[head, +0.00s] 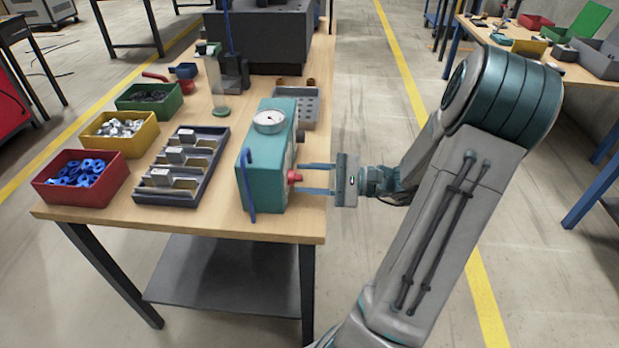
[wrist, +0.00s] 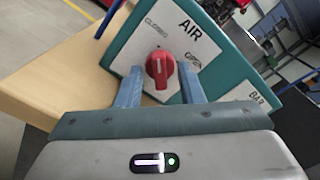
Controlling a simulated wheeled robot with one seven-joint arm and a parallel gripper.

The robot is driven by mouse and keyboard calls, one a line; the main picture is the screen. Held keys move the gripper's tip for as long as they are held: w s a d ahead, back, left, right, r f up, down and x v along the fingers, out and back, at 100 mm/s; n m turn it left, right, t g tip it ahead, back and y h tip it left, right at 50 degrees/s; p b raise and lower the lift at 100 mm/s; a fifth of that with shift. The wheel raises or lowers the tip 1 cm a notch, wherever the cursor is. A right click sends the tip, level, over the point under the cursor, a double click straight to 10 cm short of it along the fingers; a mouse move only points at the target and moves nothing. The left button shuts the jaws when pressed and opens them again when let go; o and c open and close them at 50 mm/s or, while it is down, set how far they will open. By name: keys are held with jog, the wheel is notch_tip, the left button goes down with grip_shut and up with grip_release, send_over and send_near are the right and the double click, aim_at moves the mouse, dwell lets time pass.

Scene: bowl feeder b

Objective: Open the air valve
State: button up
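The air valve is a red knob (wrist: 161,68) on a white panel (wrist: 165,30) marked AIR, CLOSED and OPEN, on the side of a teal box (head: 258,180). In the wrist view the knob's ridge stands nearly upright in the picture, with CLOSED at upper left and OPEN at upper right. The knob also shows in the head view (head: 294,177) at the box's right side. My gripper (head: 300,178) is open, its two blue fingers on either side of the knob. In the wrist view gaps show between the fingers and the knob, so no grip is seen.
A gauge (head: 269,121) sits on top of the box, and a blue hose (head: 248,185) runs down its left side. A divided tray (head: 182,165) and red (head: 82,178), yellow (head: 120,133) and green (head: 149,100) bins stand left on the table.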

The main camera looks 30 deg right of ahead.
grip_shut()
jog(key=shift+r+m+p, duration=0.15)
jog(key=shift+m+p, duration=0.15)
jog(key=shift+p, duration=0.4)
jog(key=m+p, duration=0.2)
jog(key=p, duration=0.1)
jog(key=shift+r, duration=0.2)
jog(key=m+p, duration=0.3)
jog(key=p, duration=0.2)
jog(key=shift+m+p, duration=0.3)
jog(key=m+p, duration=0.6)
jog(key=p, duration=0.1)
jog(key=shift+f, duration=0.15)
jog(key=m+p, duration=0.2)
jog(key=m, duration=0.1)
jog(key=m+p, duration=0.1)
jog(key=m, duration=0.1)
jog(key=shift+f+m+p, duration=0.2)
jog(key=shift+m+p, duration=0.15)
jog(key=shift+m, duration=0.05)
